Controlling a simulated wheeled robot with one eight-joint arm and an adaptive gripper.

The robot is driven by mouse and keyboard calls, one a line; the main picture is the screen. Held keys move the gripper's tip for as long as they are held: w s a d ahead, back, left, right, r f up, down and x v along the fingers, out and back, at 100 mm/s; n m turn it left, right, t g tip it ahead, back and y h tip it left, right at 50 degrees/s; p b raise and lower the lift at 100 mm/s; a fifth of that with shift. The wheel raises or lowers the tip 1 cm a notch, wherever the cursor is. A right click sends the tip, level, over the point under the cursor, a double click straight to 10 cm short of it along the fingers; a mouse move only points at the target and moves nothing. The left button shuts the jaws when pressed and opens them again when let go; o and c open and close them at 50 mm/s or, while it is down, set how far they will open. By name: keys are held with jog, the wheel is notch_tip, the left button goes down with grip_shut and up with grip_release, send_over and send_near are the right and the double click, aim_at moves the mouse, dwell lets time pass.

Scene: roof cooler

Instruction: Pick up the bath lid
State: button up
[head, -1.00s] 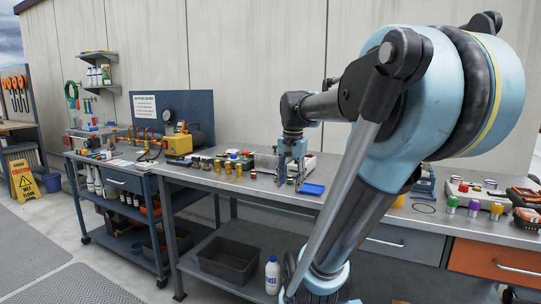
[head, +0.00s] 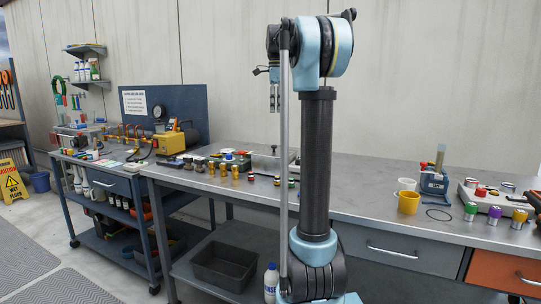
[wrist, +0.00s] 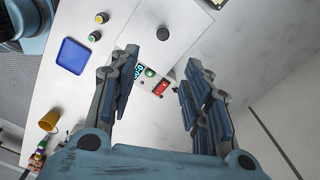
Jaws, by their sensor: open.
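A pale, flat-topped unit with a small dark knob on top (wrist: 163,33) lies on the bench below my gripper in the wrist view. Its top looks like the bath lid, though I cannot be sure. The knob also shows in the head view (head: 273,149), where my arm column hides part of the unit. A green button and a red switch (wrist: 161,88) sit on its near side. My gripper (wrist: 160,66) is open and empty, with its fingers apart. In the head view, my gripper (head: 275,100) hangs fingers-down well above the bench.
A blue tray (wrist: 73,56) and two small knobs lie left of the unit in the wrist view. A yellow cup (head: 408,203) stands right of my arm. Several brass fittings (head: 228,170) stand to the left. The wall (head: 420,80) rises behind the bench.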

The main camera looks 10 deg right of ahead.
send_over(274, 150)
jog(key=w, duration=0.1)
notch_tip(274, 150, down, 11)
jog(key=shift+d, duration=0.15)
jog(key=shift+s+f, duration=0.15)
jog(key=shift+f, duration=2.95)
grip_shut()
